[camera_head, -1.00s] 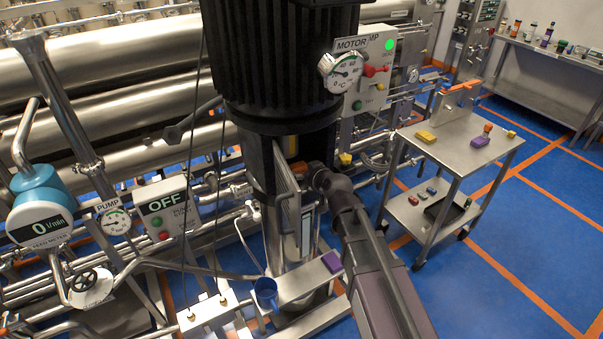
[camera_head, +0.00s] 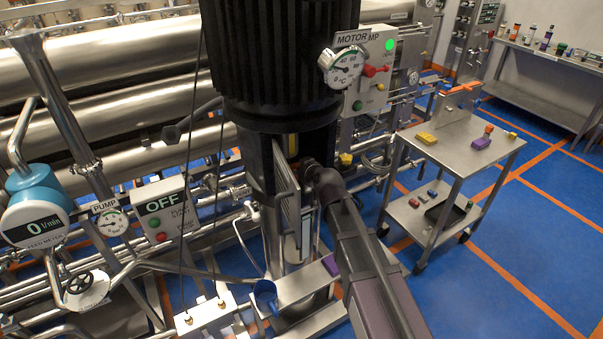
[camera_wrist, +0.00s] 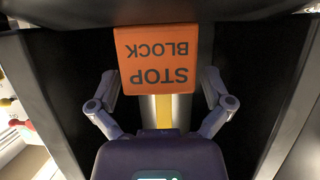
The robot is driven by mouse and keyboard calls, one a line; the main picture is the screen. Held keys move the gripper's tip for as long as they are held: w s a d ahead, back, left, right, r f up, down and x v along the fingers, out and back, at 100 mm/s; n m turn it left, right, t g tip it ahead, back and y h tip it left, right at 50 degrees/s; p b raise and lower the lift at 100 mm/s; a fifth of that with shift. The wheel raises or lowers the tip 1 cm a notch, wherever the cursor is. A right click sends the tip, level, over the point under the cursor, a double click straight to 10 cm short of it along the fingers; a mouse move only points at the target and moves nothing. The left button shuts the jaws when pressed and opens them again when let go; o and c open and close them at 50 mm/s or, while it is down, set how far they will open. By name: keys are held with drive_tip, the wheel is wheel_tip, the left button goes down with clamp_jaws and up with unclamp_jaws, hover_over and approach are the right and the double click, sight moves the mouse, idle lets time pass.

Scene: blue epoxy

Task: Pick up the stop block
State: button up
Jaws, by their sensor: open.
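The stop block (camera_wrist: 158,58) is an orange block with black lettering, upside down in the wrist view. It sits in a dark opening in front of an upright yellow bar (camera_wrist: 163,110). My gripper (camera_wrist: 159,78) is open, with one finger on each side of the block; I cannot tell whether either finger touches it. In the head view my gripper (camera_head: 309,168) is at the opening under the big black motor (camera_head: 285,60), mostly hidden by the housing and my arm. I cannot make out the block there.
Housing walls (camera_wrist: 42,95) stand close on both sides of my gripper. A steel cart (camera_head: 460,150) with small objects stands to the right.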

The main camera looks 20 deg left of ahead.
drive_tip(key=shift+c, duration=0.2)
drive_tip(key=c, duration=1)
drive_tip(key=shift+o, duration=0.2)
drive_tip(key=shift+r, duration=0.1)
